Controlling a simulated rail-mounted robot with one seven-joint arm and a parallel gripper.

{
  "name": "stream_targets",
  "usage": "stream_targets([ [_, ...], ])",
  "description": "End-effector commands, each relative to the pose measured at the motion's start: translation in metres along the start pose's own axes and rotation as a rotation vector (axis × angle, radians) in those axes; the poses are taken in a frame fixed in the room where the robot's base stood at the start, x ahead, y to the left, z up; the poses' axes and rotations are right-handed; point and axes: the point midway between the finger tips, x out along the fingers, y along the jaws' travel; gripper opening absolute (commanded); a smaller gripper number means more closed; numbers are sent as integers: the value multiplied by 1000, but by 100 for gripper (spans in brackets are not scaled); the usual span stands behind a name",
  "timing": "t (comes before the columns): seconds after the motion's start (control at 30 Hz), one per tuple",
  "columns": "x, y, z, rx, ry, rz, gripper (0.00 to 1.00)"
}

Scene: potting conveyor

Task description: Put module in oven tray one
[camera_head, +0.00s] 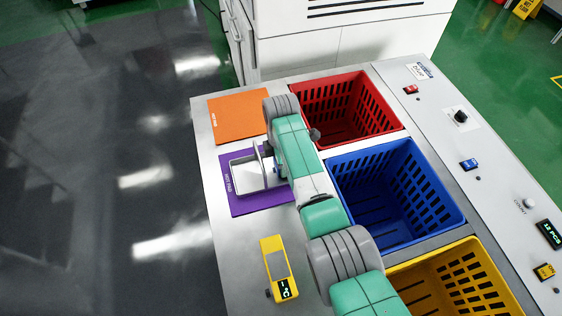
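I cannot make out a module or any tray marked as oven tray one in the head view. A light grey open tray (247,178) sits on a purple mat (243,207) on the left side of the worktop. A thin upright plate stands at the tray's right part, and I cannot tell whether it belongs to the tray or to my gripper. My arm reaches up from the bottom right and its end lies over the right edge of the purple mat. My gripper's fingers are hidden or not distinct, so their state and any contents do not show.
An orange mat (238,117) lies behind the purple one. Red (385,133), blue (442,230) and yellow (441,265) slotted crates stand to the right, looking empty. A yellow handheld device (275,259) lies in front. A white cabinet (350,45) stands behind; a control panel (470,137) runs along the right.

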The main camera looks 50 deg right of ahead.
Motion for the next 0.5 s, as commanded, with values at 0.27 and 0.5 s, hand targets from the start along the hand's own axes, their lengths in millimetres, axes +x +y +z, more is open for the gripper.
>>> stream_targets([
  [0.27,2,0,0,0,0,0,68],
  [0.5,2,0,0,0,0,0,69],
])
